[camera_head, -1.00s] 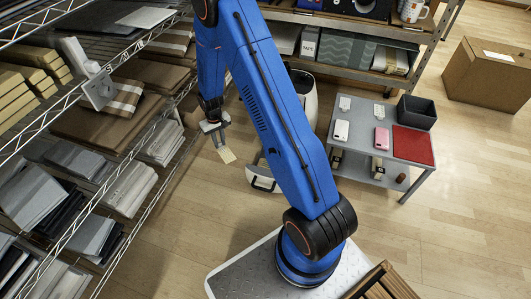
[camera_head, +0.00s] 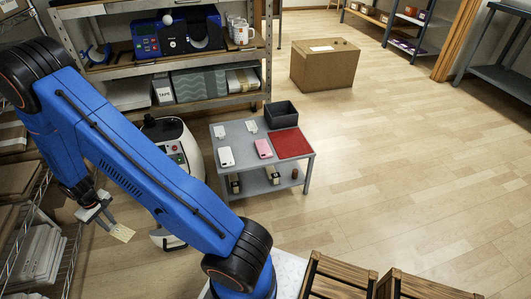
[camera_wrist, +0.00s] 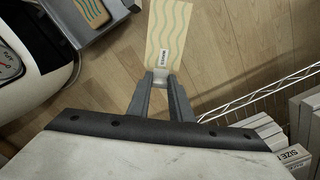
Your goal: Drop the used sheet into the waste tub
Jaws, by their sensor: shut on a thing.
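The used sheet (camera_head: 121,233) is small and pale cream. In the wrist view the sheet (camera_wrist: 171,32) shows wavy teal lines and a small printed label near its held end. My gripper (camera_wrist: 161,84) is shut on that end, and the sheet sticks out past the fingertips, over the wood floor. In the head view my gripper (camera_head: 105,219) hangs at the lower left, beside the wire rack. A dark, open-topped square tub (camera_head: 282,114) stands at the back of a small grey table, well to the right of my gripper. I cannot see its inside bottom.
The grey table (camera_head: 240,131) also bears a red mat (camera_head: 292,143), a white phone (camera_head: 226,157) and a pink phone (camera_head: 263,149). A white-and-black machine (camera_head: 188,149) stands between gripper and table. Wooden crates (camera_head: 338,278) are at the bottom. Floor to the right is clear.

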